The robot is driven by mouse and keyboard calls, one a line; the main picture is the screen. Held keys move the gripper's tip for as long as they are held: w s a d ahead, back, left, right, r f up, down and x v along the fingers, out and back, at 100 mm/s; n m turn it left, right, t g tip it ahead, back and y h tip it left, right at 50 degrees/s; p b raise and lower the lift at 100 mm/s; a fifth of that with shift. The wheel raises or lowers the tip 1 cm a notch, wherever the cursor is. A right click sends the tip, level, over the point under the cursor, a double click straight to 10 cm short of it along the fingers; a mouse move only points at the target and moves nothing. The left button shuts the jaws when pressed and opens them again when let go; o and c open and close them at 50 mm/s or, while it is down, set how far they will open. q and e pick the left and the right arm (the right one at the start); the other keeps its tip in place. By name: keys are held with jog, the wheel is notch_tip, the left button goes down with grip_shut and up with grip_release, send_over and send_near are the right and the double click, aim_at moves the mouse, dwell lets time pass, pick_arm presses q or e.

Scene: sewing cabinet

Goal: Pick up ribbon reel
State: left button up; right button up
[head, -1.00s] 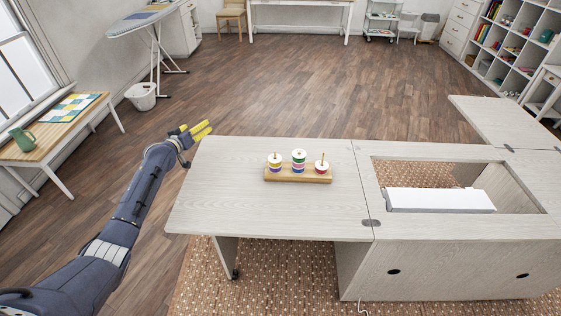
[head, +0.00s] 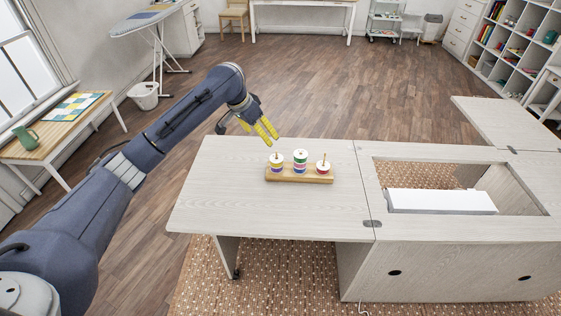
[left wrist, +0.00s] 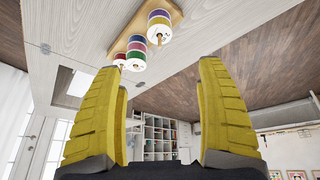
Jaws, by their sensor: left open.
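Ribbon reels in several colours sit in three stacks on pegs of a wooden stand (head: 285,178) on the pale tabletop. The left stack (head: 277,161), the middle stack (head: 300,160) and the right stack (head: 323,167) stand side by side; the middle one is tallest. My left gripper (head: 267,131) is open and empty, with yellow fingers, above the table's far edge, just behind and above the left stack and apart from it. In the left wrist view, the reels (left wrist: 159,26) show at the top, beyond the spread fingers. My right gripper is not in view.
The pale sewing cabinet (head: 440,255) has a rectangular opening on the right with a white block (head: 440,201) in it. The tabletop left of the stand is clear. A side table (head: 50,145) with a green jug (head: 25,137) stands at far left.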

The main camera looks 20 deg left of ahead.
pick_arm(q)
send_near(276, 159)
jog(key=x, duration=1)
jog(key=shift+w+f, duration=0.1)
dwell(0.4)
jog(key=c, duration=1.2)
